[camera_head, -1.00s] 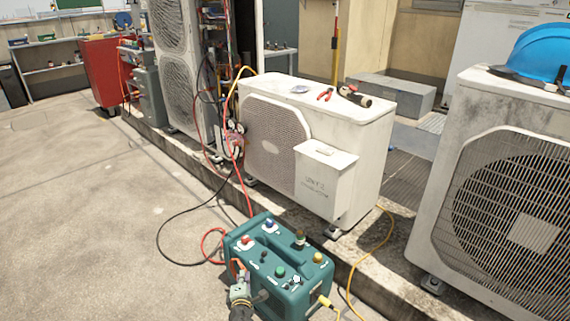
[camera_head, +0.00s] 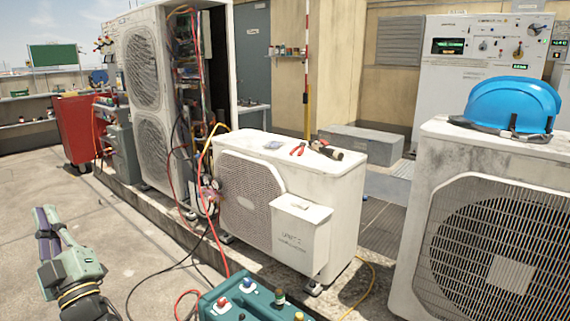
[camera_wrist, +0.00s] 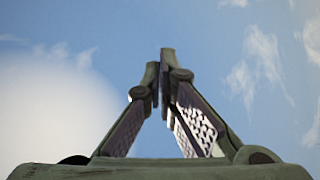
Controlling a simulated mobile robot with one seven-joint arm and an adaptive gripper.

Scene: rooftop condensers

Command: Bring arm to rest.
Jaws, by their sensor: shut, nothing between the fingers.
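My gripper (camera_head: 46,218) is at the lower left of the head view, raised above the concrete floor with its fingers pointing up. The wrist view also shows my gripper (camera_wrist: 160,62), with its two fingertips meeting against blue sky and cloud. It is shut with nothing between the fingers. It is apart from every object around it. Most of my arm is below the picture edge.
A teal machine (camera_head: 250,303) with coloured knobs stands at the bottom, to the right of my gripper. Hoses and cables run from it to the white condenser unit (camera_head: 335,190). A blue hard hat (camera_head: 513,103) lies on the right condenser (camera_head: 440,150). Floor (camera_head: 25,180) around my gripper is open.

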